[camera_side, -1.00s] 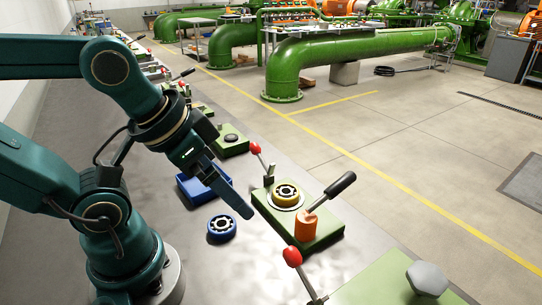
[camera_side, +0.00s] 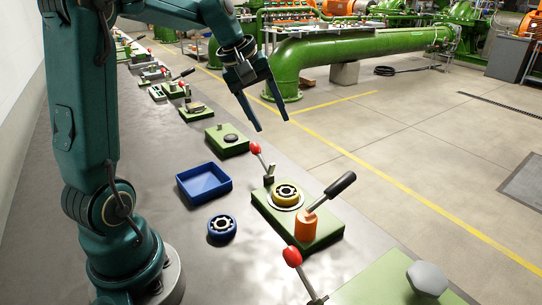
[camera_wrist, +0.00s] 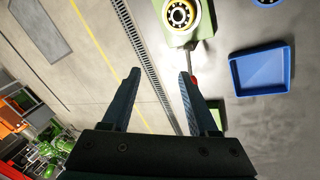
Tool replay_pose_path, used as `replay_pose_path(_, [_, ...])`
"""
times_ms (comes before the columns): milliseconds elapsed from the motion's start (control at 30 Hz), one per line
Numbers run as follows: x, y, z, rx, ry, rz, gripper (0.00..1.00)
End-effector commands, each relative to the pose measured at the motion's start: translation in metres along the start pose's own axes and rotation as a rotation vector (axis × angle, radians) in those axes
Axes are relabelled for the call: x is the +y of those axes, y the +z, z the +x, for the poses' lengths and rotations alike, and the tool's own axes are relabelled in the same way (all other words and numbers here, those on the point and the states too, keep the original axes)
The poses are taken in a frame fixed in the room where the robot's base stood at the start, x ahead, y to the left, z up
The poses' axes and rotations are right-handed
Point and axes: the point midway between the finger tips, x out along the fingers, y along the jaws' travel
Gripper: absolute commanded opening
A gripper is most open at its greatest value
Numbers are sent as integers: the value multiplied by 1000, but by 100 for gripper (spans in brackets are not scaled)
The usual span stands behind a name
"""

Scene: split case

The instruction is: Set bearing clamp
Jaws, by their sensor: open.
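A yellow-ringed bearing (camera_side: 287,193) sits on a round seat on the green fixture block (camera_side: 318,228); it also shows at the top of the wrist view (camera_wrist: 181,14). A clamp lever with a red knob (camera_side: 256,149) stands at the block's far left corner. An orange post (camera_side: 305,225) with a black-handled lever (camera_side: 340,185) stands at the near right. A blue-ringed bearing (camera_side: 222,228) lies on the bench left of the block. My gripper (camera_side: 272,129) is open and empty, raised above and beyond the block, its fingers pointing down and right.
An empty blue tray (camera_side: 204,183) stands on the bench left of the block. Another green block with a dark disc (camera_side: 230,138) is farther back. Another red-knobbed lever (camera_side: 292,257) and a green plate with a grey knob (camera_side: 427,278) are nearest.

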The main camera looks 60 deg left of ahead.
Motion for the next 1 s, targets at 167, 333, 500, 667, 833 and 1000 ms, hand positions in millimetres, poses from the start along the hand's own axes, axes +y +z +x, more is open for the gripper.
replay_pose_path(167, [-38,-48,31,-30,-40,-197,60])
replay_pose_path(333, [-66,-60,46,-57,-74,-282,60])
replay_pose_path(500, [-70,-60,60,-57,-76,-290,60])
replay_pose_path(667, [-71,-58,81,-57,-76,-288,60])
replay_pose_path(833, [-72,-57,94,-54,-75,-286,60])
replay_pose_path(1000, [-72,-57,96,-52,-74,-286,60])
